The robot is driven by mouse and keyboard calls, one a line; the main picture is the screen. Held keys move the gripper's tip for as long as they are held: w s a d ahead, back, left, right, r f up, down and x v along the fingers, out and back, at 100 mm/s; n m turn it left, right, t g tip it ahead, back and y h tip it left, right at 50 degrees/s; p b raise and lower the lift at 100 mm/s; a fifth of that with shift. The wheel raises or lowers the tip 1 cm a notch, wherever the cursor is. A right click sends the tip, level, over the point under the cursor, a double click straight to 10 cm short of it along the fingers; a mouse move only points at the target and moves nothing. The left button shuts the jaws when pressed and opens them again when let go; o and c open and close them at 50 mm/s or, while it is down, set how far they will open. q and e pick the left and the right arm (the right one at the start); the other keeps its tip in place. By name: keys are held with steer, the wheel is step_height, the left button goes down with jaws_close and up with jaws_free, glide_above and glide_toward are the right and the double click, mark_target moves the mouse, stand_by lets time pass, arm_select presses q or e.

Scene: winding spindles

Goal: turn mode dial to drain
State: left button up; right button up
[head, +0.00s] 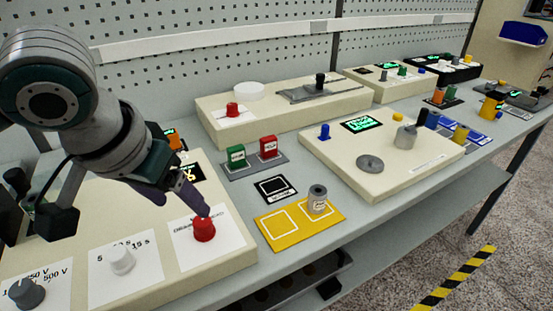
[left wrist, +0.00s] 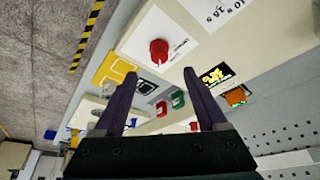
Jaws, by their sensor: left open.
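A red knob (head: 204,229) sits on a white label on the near cream panel (head: 215,268); the label's small print is too small to read. A white knob (head: 121,260) with second marks and a grey knob (head: 26,293) with volt marks are left of it. No readable "drain" mark shows, so I cannot tell which knob is the mode dial. My left gripper (head: 196,203) is at the red knob, partly hidden by its own wrist. In the left wrist view its open fingers (left wrist: 160,73) are empty, with the red knob (left wrist: 159,52) ahead between the tips. My right gripper is out of view.
A yellow mat (head: 268,240) with a grey cylinder (head: 317,200) lies right of the panel. Green (head: 236,156) and red (head: 268,147) blocks stand behind. Another cream panel (head: 335,163) with a display stands further right. The bench's front edge is close.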

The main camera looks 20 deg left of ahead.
mark_target(201, 222)
arm_select(q)
steer(key=b+x, duration=0.2)
steer(key=x, duration=0.6)
steer(key=shift+w+f, duration=0.15)
steer(key=shift+f, duration=0.25)
jaws_close()
